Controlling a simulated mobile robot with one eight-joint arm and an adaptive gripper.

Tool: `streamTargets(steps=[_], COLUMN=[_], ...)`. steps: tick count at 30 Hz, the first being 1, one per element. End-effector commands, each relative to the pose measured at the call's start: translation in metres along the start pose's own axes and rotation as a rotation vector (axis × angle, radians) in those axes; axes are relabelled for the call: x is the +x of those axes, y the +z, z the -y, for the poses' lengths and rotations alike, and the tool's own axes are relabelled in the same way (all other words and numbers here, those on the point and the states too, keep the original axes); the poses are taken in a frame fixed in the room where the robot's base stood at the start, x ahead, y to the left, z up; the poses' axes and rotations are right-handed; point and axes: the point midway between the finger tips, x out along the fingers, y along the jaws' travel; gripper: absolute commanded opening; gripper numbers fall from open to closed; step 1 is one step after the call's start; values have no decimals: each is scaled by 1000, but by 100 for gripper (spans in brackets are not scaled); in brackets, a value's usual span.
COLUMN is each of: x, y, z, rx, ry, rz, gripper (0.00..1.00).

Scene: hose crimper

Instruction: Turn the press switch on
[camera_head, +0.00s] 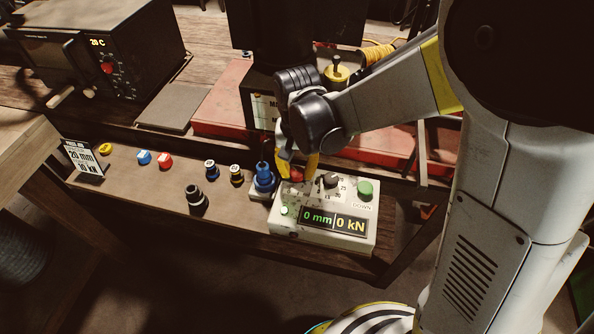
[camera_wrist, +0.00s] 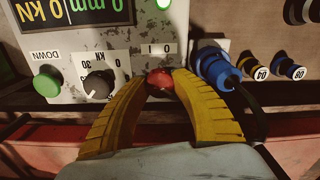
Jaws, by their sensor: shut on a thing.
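The white press control box (camera_head: 285,224) sits at the front edge of the bench. Its red switch knob (camera_head: 297,174) is at the box's upper left, and also shows in the wrist view (camera_wrist: 160,78), beside the 0 and I marks. My gripper (camera_wrist: 161,80) has its yellow fingertips closed around the red knob from both sides. The knob's pointing direction is hidden by the fingers. The display (camera_head: 333,219) is lit and reads 0 mm and 0 kN. A small green lamp (camera_head: 284,210) glows left of it.
A dark dial (camera_head: 330,180) and a green DOWN button (camera_head: 365,188) are on the same box. A blue fitting with a hose (camera_head: 263,178) stands close left of my gripper.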

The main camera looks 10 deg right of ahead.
Motion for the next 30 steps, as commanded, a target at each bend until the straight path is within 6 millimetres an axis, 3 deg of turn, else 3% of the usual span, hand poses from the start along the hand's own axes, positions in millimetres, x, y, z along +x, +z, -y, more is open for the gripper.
streamTargets(steps=[10,27,28,30], x=[0,0,0,0], y=[0,0,0,0], z=[0,0,0,0], rx=[147,176,176,176], ry=[0,0,0,0], rz=[1,1,1,1], gripper=[0,0,36,55])
